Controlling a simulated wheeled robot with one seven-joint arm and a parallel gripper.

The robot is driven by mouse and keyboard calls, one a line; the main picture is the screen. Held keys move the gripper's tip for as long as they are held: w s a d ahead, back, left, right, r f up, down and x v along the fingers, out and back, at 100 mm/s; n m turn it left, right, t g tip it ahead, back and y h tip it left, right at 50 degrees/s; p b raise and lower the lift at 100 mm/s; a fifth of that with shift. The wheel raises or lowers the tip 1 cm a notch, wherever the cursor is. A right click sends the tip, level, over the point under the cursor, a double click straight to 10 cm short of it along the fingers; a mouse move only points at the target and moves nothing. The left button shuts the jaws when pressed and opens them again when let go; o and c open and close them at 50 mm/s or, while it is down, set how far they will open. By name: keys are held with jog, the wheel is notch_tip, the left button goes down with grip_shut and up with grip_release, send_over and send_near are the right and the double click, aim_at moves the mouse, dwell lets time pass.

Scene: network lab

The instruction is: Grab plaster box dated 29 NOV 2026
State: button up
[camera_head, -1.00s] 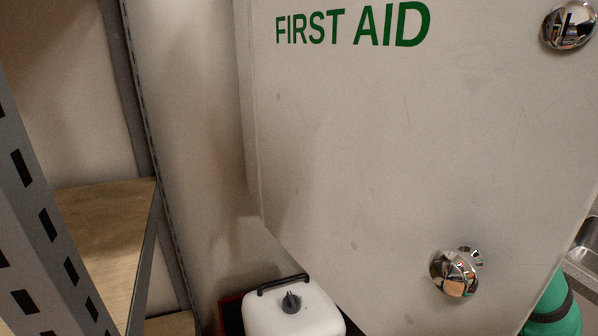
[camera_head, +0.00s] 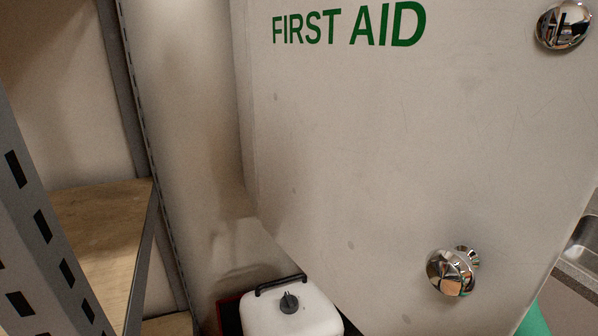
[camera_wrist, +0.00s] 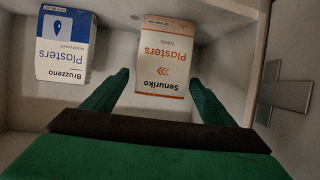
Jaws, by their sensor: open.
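In the wrist view, an orange-and-white Senuriko Plasters box (camera_wrist: 166,52) stands inside a white cabinet, its print upside down in the picture. Small print shows on the top edges of both, too small to read as a date. My gripper (camera_wrist: 159,82) is open and empty, its green fingers on either side of the near end of the Senuriko box. I cannot tell whether they touch it. In the head view, the white FIRST AID door (camera_head: 370,140) hides the boxes and my gripper.
Chrome knobs (camera_head: 451,271) stick out from the door. A white canister (camera_head: 290,315) with a black handle stands below it. Metal shelving with a wooden board (camera_head: 95,225) is on the left. In the wrist view, the cabinet walls are close, with a grey cross (camera_wrist: 287,96) at right.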

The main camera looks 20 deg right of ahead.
jog(key=c, duration=1.1)
jog(key=shift+r, duration=0.1)
